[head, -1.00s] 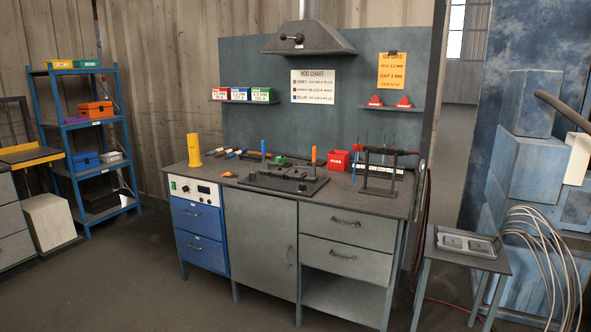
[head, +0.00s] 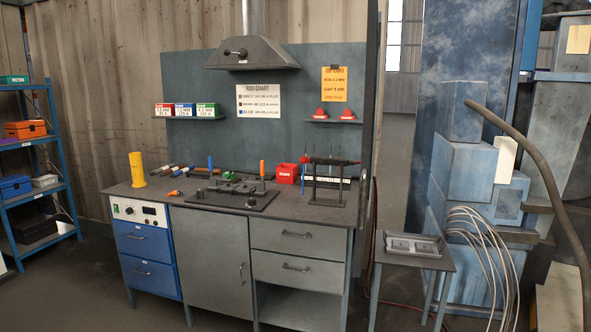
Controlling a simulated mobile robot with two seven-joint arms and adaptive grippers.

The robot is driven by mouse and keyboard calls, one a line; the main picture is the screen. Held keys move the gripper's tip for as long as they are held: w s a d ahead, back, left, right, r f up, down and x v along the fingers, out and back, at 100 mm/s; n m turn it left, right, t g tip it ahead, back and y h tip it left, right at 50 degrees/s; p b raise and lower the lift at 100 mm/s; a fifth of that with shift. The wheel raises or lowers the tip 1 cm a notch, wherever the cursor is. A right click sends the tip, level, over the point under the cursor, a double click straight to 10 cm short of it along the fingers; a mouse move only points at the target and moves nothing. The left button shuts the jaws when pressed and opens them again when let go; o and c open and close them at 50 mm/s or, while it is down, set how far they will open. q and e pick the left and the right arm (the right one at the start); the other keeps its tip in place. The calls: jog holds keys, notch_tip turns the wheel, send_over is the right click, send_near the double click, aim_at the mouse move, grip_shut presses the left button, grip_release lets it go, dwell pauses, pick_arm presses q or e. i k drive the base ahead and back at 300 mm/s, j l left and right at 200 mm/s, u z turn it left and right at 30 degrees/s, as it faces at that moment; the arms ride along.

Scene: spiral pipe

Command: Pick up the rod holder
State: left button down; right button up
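A dark rack (head: 327,202) stands at the right end of the workbench (head: 165,195), with several thin upright rods in it and a red-tipped piece at its upper left. I cannot tell at this distance which piece is the rod holder. A red box (head: 286,175) stands just left of the rack. A dark fixture plate (head: 232,201) with clamps lies in the middle of the bench top. Neither of my grippers is in view.
A yellow cylinder (head: 137,169) stands at the bench's left end. A small side table (head: 417,260) with a metal tray (head: 414,246) stands right of the bench, beside looped pale cables (head: 490,240). A blue shelf unit (head: 60,150) stands at left. The floor in front looks clear.

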aim_at(324, 161)
jog(key=i+j, duration=1.3)
jog(key=i, duration=0.15)
jog(key=l+z, duration=0.05)
